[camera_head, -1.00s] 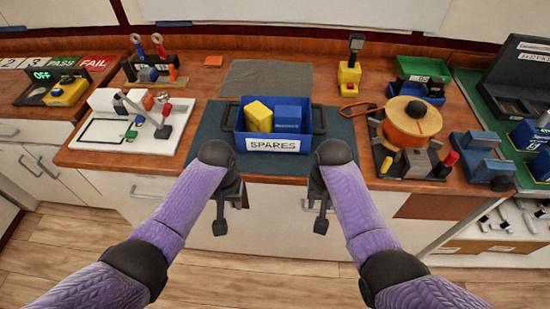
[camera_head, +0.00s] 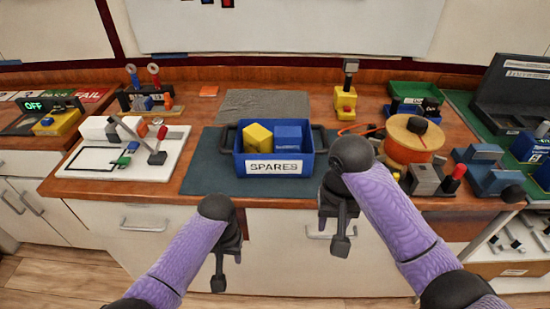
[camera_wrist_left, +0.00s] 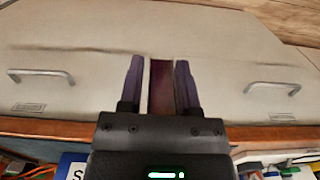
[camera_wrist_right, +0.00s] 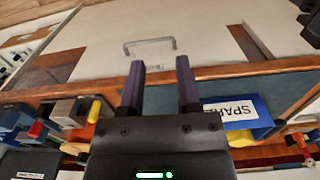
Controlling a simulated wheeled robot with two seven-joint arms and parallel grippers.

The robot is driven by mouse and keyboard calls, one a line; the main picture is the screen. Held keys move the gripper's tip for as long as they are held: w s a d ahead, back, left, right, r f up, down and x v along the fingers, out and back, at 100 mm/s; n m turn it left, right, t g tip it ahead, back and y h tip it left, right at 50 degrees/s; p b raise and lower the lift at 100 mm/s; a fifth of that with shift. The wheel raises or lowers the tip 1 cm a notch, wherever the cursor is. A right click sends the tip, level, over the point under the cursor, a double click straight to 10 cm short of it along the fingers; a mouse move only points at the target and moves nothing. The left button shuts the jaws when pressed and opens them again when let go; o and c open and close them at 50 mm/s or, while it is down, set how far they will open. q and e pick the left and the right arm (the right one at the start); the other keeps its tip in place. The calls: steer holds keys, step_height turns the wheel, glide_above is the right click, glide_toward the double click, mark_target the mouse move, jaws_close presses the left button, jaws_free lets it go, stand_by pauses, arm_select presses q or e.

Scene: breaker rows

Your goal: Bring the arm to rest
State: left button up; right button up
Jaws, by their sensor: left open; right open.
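My left gripper (camera_head: 220,284) hangs low in front of the cabinet, below the counter's front edge. It is open and empty, and its two fingers (camera_wrist_left: 160,85) stand apart in the left wrist view. My right gripper (camera_head: 340,245) hangs in front of the cabinet, near the counter edge and higher than the left one. Its fingers (camera_wrist_right: 160,85) are apart with nothing between them in the right wrist view. Both arms have purple sleeves and reach in from the bottom of the head view.
A blue SPARES bin (camera_head: 274,168) with a yellow and a blue block sits on a dark mat (camera_head: 208,180). An orange spool (camera_head: 412,140) and a grey clamp-like block (camera_head: 428,180) stand to the right. A white panel with levers (camera_head: 90,165) lies left. Cabinet fronts are below.

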steer(key=shift+s+r, duration=0.1)
steer(key=shift+r, duration=0.1)
stand_by(0.3)
